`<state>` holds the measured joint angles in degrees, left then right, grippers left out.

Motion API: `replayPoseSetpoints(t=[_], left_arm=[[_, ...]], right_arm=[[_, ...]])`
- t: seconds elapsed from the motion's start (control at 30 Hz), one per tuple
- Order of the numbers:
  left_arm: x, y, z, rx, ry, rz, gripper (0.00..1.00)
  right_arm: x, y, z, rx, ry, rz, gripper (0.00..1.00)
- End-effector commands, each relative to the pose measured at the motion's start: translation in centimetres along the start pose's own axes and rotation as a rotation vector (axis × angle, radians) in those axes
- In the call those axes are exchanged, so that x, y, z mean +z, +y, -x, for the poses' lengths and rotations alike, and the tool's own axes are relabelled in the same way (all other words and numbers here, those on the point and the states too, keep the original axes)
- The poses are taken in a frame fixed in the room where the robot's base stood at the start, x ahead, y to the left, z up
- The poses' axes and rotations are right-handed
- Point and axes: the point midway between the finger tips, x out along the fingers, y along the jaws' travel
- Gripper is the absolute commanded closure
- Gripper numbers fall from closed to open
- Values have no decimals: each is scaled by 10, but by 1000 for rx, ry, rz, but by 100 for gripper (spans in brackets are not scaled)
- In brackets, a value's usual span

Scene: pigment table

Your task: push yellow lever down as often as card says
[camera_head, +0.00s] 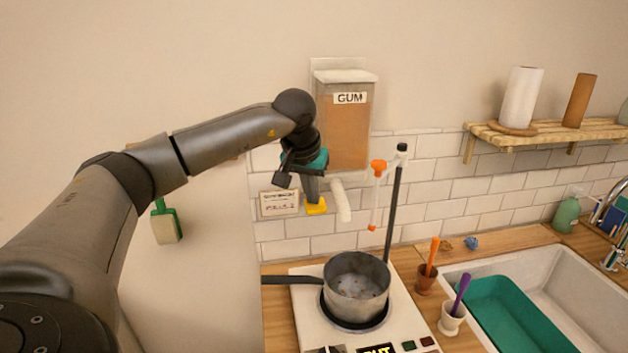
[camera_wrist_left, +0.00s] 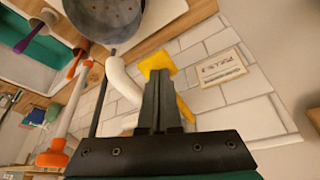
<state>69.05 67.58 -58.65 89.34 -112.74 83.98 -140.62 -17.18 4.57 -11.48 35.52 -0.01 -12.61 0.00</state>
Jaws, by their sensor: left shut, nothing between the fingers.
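The yellow lever (camera_head: 316,207) sits under the GUM dispenser (camera_head: 348,125) on the wall, beside its white spout (camera_head: 341,200). The white card (camera_head: 279,203) is on the tiles left of the lever. Its print is too small to read, also in the left wrist view (camera_wrist_left: 221,67). My left gripper (camera_head: 312,196) is shut and empty, its fingers pointing down right above the lever. In the left wrist view the closed fingers (camera_wrist_left: 160,76) cover part of the yellow lever (camera_wrist_left: 157,62); I cannot tell whether they touch it. My right gripper is not in view.
A metal pot (camera_head: 356,288) stands on the white hotplate (camera_head: 308,307) below the spout. A black stand (camera_head: 394,205) with an orange-ended tube (camera_head: 377,195) is close on the right. The sink (camera_head: 540,280) lies further right.

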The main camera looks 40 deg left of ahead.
Motion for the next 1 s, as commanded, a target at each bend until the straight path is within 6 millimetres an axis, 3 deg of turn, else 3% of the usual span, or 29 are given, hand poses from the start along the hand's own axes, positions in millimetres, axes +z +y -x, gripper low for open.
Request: replayPoseSetpoints(t=[1.0], left_arm=[[-32, 0, 76, 0, 0, 0, 100]], right_arm=[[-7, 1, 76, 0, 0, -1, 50]])
